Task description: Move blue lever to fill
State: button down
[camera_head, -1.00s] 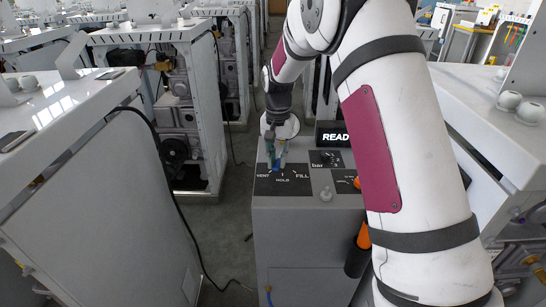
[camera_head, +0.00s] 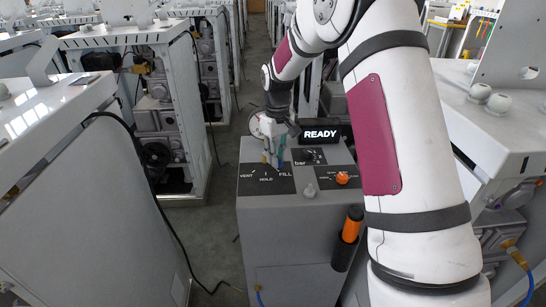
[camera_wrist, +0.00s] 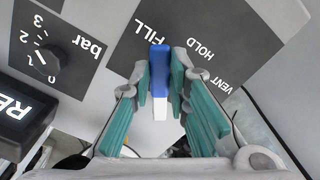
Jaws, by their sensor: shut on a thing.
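The blue lever (camera_wrist: 159,68) with a white lower part shows between my gripper's teal fingers in the wrist view, its blue end beside the FILL lettering. My gripper (camera_wrist: 173,98) is shut on the lever. In the head view, my gripper (camera_head: 274,158) reaches down to the black VENT, HOLD, FILL label plate (camera_head: 266,187) on the grey console. It stands above the stretch between HOLD and FILL. The lever is mostly hidden by the fingers there, and its exact angle is hard to tell.
A READY display (camera_head: 320,134), a bar dial (camera_head: 314,156), a grey knob (camera_head: 310,190) and an orange knob (camera_head: 342,178) sit on the same console. An orange and black handle (camera_head: 350,225) hangs at its front. White cabinets (camera_head: 85,190) flank it; floor shows at left.

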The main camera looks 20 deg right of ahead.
jog(key=shift+w+d+n, duration=0.1)
jog(key=shift+d+n, duration=0.2)
jog(key=shift+n, duration=0.3)
jog(key=c, duration=1.5)
grip_release()
jog(key=shift+r, duration=0.15)
notch_tip(320, 180, up, 12)
jog(key=shift+f, duration=0.1)
